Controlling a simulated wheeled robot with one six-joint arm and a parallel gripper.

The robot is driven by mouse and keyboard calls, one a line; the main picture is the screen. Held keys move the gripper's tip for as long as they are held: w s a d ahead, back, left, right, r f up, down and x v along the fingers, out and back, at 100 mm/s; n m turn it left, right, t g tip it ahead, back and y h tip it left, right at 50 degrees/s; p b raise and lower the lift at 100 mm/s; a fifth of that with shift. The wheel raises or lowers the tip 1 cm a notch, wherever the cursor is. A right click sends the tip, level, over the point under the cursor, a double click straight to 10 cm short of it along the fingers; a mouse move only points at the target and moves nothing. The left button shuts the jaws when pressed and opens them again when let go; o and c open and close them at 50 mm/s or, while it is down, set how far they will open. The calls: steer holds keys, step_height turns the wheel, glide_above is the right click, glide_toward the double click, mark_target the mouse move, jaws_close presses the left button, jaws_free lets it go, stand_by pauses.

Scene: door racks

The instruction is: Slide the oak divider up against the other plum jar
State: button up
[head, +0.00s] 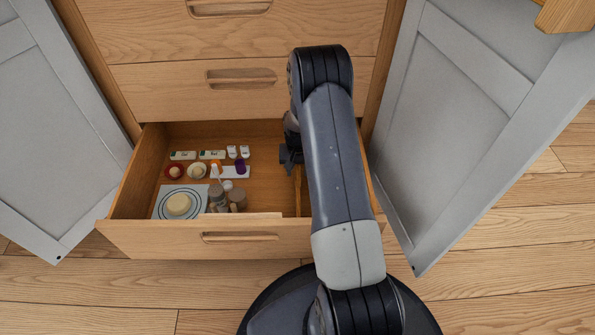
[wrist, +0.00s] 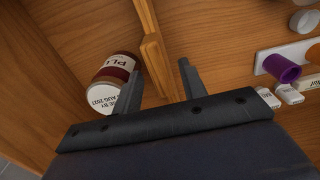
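The oak divider (wrist: 154,62) is a narrow wooden strip across the open drawer; in the head view it shows (head: 298,190) just left of my arm. A plum jar (wrist: 126,66), with dark red contents, a white label reading "PLU" and a white printed lid, is close on the divider's left in the wrist view. I cannot tell whether they touch. My gripper (wrist: 162,80) is open, one finger on each side of the divider; it also shows in the head view (head: 290,155). No second plum jar can be made out; my arm hides the drawer's right part in the head view.
The drawer (head: 150,238) stands open between two grey doors (head: 455,120). Its left part holds a plate (head: 178,204) on a mat, small bowls (head: 197,171), grey-brown jars (head: 237,198) and a purple cup (wrist: 282,69). Bare drawer floor lies between these and the divider.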

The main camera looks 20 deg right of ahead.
step_height(320, 180, up, 9)
steer(key=p, duration=0.2)
steer(key=shift+p, duration=0.35)
